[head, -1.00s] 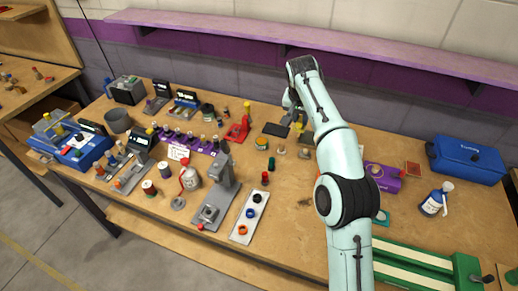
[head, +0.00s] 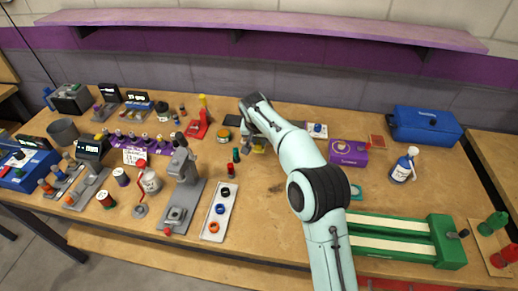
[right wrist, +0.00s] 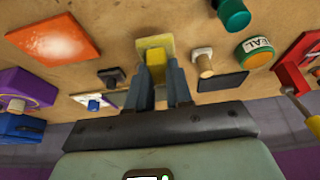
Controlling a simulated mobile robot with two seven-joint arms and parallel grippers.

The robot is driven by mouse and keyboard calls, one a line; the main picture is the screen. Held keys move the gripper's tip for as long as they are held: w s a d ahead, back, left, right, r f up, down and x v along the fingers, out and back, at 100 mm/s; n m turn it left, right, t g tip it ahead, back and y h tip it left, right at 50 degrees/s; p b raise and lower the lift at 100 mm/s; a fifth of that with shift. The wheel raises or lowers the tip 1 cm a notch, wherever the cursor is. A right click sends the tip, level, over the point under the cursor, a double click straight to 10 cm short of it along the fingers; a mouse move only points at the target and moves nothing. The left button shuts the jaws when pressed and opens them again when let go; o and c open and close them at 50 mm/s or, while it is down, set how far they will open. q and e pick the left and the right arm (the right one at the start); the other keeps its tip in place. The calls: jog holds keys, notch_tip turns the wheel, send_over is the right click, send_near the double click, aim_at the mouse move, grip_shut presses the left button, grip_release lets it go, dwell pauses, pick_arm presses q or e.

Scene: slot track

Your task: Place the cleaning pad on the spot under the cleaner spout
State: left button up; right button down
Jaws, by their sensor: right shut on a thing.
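My right gripper (right wrist: 154,80) is shut on a yellow block with a flat yellow-green base, which I take to be the cleaning pad (right wrist: 155,46). In the head view its yellow (head: 259,149) shows just below the gripper (head: 255,140), mostly hidden by the arm. I cannot tell whether it touches the table. The cleaner seems to be the blue and white bottle (head: 402,169) with a white spout, standing upright at the right, well apart from the gripper. A spot under the spout cannot be made out. My left gripper is not in view.
Near the gripper stand a green cylinder (head: 236,155), a round yellow-topped tin (head: 223,135) and a peg (right wrist: 203,64). A purple box (head: 348,152), teal piece (head: 356,191), blue toolbox (head: 425,126) and green track (head: 404,236) lie right. An orange square (right wrist: 52,38) shows in the wrist view.

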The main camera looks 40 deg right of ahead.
aim_at(259, 148)
jog(key=shift+f+b, duration=0.3)
jog(key=shift+f, duration=1.55)
jog(key=shift+f, duration=0.1)
jog(key=c, duration=1)
grip_release()
